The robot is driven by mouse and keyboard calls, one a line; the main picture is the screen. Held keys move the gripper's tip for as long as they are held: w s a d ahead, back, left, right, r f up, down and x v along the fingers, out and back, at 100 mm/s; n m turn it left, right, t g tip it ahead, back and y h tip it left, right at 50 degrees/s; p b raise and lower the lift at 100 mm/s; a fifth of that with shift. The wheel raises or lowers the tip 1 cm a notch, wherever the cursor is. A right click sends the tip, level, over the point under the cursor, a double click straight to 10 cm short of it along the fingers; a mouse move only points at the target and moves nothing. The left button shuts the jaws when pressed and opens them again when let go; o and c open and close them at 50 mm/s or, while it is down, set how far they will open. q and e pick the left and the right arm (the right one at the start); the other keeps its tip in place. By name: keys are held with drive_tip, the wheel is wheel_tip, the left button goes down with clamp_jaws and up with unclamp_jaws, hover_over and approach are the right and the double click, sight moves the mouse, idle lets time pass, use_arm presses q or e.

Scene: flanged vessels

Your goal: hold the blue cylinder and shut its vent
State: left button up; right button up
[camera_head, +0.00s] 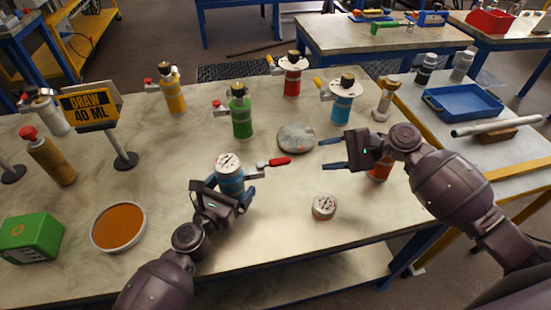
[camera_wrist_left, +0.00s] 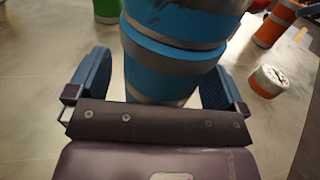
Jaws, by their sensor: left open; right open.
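The blue cylinder (camera_head: 232,184) stands upright on the pale table, with a white dial on top. A red-handled lever (camera_head: 276,162) sticks out on its right side; I cannot tell whether the vent is open. My left gripper (camera_head: 224,190) is open, with one finger on either side of the cylinder. In the left wrist view the blue cylinder (camera_wrist_left: 165,70) stands between the open fingers, with small gaps showing. My right gripper (camera_head: 330,153) is open and empty, to the right of the lever and apart from it.
Another blue cylinder (camera_head: 342,106) with a yellow handle stands farther back. Green (camera_head: 241,120) and red (camera_head: 291,80) cylinders stand behind. An orange cylinder (camera_head: 380,170) is partly hidden by my right gripper. A grey disc (camera_head: 296,138) and a small dial piece (camera_head: 324,207) lie nearby.

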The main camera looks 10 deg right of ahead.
use_arm(q)
drive_tip(key=v, duration=1.2)
drive_tip(key=shift+r, duration=0.1)
